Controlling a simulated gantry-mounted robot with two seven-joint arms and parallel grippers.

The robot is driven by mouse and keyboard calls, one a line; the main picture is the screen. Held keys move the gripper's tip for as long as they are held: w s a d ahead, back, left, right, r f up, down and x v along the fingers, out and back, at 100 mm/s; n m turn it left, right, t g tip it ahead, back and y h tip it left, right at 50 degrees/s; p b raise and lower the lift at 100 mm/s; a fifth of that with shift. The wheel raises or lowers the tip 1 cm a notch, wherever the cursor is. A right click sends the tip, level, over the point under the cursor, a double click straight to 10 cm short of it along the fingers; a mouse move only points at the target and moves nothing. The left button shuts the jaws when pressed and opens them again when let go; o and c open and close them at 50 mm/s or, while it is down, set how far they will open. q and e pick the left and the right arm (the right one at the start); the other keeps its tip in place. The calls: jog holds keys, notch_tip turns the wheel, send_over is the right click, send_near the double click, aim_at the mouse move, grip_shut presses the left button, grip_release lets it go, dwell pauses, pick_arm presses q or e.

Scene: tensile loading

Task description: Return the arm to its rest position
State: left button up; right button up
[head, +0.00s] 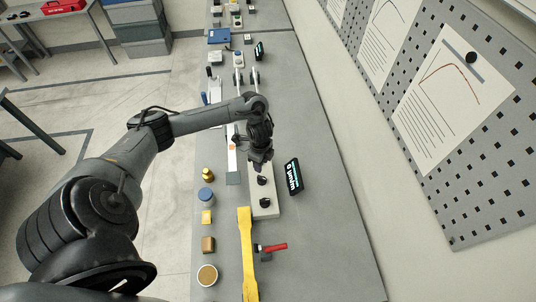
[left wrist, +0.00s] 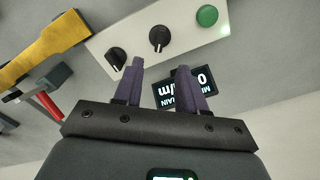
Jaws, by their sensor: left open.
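My left arm comes in from the left in the head view. Its gripper (head: 260,160) is over the grey bench, just above the far end of a pale control box. In the left wrist view the gripper (left wrist: 160,75) has its two dark fingers apart with nothing between them. The control box (left wrist: 190,40) lies ahead of the fingertips, with two black knobs and a green button (left wrist: 207,15). The same box (head: 265,205) shows both knobs in the head view; its far end is hidden under the gripper. My right gripper is not in view.
A small black display (head: 293,176) stands right of the box. A yellow bar (head: 245,250) and a red-handled tool (head: 273,247) lie nearer. Several small items, including a blue-topped jar (head: 206,196), line the bench's left edge. A pegboard wall (head: 450,200) rises at right.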

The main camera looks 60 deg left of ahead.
pick_arm(q)
jog(key=d+r+t+h+p, duration=0.1)
jog(key=d+t+p, duration=0.3)
jog(key=d, duration=2.1)
jog(key=s+r+n+p, duration=0.2)
jog(key=s+r+n, duration=0.7)
jog(key=s+r, duration=0.3)
jog(key=shift+s+r+n+y, duration=0.2)
jog(key=shift+s+n+y, duration=0.2)
jog(key=shift+s, duration=0.1)
jog(key=shift+d, duration=0.15)
